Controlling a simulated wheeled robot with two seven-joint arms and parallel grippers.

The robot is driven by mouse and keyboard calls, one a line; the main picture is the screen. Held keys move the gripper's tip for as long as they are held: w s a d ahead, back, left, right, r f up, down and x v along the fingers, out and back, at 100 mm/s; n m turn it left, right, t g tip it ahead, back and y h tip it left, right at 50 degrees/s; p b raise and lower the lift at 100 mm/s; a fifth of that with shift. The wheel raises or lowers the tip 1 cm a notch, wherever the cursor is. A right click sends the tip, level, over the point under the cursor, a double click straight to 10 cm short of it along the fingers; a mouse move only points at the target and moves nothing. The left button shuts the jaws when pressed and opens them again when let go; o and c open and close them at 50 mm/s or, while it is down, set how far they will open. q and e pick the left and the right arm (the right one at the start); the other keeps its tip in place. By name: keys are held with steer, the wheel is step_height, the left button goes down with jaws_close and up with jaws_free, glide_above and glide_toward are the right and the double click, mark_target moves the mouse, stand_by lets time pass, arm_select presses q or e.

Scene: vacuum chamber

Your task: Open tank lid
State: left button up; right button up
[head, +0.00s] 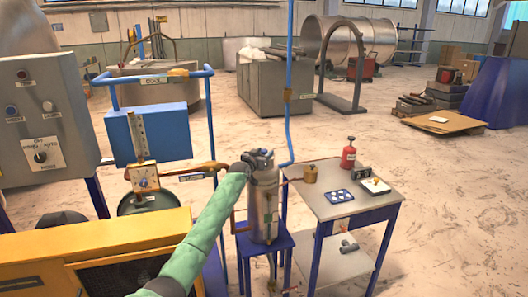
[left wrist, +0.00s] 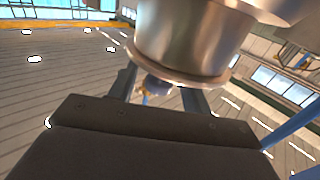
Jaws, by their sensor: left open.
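The tank (head: 264,208) is an upright metal cylinder on a blue stand in the middle of the head view. Its lid (head: 261,160) is at the top, partly hidden by my gripper. My left arm, in a green sleeve, reaches up to the tank top from below. My left gripper (head: 246,165) is at the upper left of the tank, beside the lid. In the left wrist view, my left gripper (left wrist: 162,90) has its two fingers apart. A shiny round metal body with a rim (left wrist: 182,50) fills the space just beyond them. I cannot tell whether they touch. My right gripper is not seen.
A blue pipe (head: 288,90) rises behind the tank. A yellow machine (head: 95,245) and a grey control panel (head: 40,120) stand left.

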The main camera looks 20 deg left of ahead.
arm_select(q)
steer(key=shift+w, duration=0.4)
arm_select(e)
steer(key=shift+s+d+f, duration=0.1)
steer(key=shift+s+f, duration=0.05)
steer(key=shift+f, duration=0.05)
arm_select(q)
jaws_close()
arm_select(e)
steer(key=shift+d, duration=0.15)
arm_select(q)
steer(key=shift+r, duration=0.1)
